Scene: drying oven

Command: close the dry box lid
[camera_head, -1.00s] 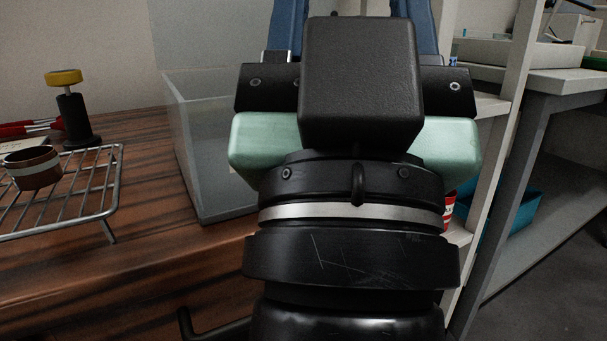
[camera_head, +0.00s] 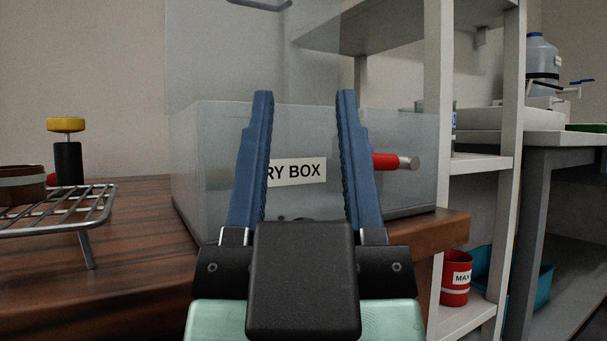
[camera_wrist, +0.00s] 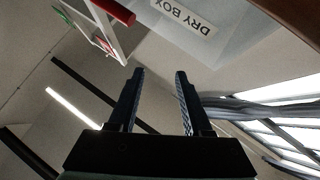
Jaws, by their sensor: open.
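The dry box (camera_head: 225,135) is a clear, see-through box with a "DRY BOX" label on its front, on the wooden bench. It also shows upside down in the wrist view (camera_wrist: 225,35). Its clear lid (camera_head: 225,60) stands raised at the back, with a dark handle (camera_head: 262,5) at the picture's top edge; the top of the lid is cut off. My gripper (camera_head: 304,95) is open and empty, blue fingers pointing up in front of the box, partly hiding the label. The fingers also show apart in the wrist view (camera_wrist: 160,72). I cannot tell whether they touch anything.
A wire rack (camera_head: 60,212) with a brown ring-shaped piece (camera_head: 22,186) stands on the bench at left. A yellow-topped black stand (camera_head: 67,150) is behind it. A red cylinder with a metal end (camera_head: 390,161) shows at the box's right. A white shelf (camera_head: 432,100) rises at right.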

